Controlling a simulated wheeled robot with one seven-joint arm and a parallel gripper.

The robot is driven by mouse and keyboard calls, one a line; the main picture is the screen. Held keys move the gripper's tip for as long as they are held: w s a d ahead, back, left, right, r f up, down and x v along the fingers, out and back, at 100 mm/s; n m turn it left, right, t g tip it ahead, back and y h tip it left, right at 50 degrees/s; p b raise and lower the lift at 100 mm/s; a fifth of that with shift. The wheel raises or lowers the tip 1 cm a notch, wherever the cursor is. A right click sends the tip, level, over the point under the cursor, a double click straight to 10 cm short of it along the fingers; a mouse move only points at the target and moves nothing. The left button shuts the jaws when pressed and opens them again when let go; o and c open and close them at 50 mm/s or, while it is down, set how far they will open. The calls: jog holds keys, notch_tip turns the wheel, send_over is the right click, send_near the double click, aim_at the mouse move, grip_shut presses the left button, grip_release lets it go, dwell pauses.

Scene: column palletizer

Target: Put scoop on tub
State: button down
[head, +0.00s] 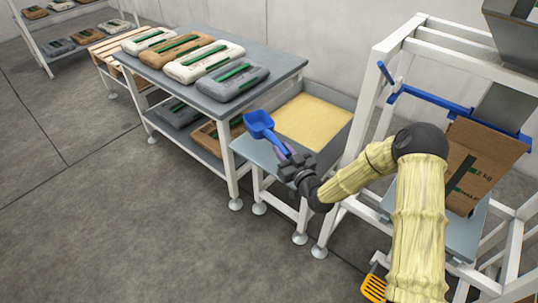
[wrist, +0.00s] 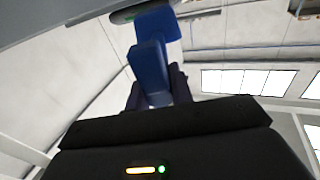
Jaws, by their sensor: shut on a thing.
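The blue scoop (head: 262,126) is in my gripper (head: 286,158), which is shut on its handle. The scoop's bowl points up and left, away from my arm, in the head view. The scoop (wrist: 152,62) also shows in the wrist view, its handle between the two dark fingers of my gripper (wrist: 157,88). The tub (head: 340,106) is a grey open container with a pale yellow fill, behind and right of the scoop. The scoop appears above the grey stand top in front of the tub; the exact height gap cannot be told.
A grey table (head: 290,66) with several bags stands left of the tub. A grey stand top (head: 247,146) lies in front of the tub. Open floor (head: 120,220) is at the left.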

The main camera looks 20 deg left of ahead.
jog(key=shift+s, duration=0.2)
jog(key=shift+d+f, duration=0.25)
jog(key=shift+a+f+b, duration=0.1)
jog(key=shift+f+b, duration=0.25)
jog(key=shift+f, duration=2.4)
notch_tip(320, 180, down, 4)
jog(key=shift+w+r+b, duration=0.1)
jog(key=shift+b, duration=0.2)
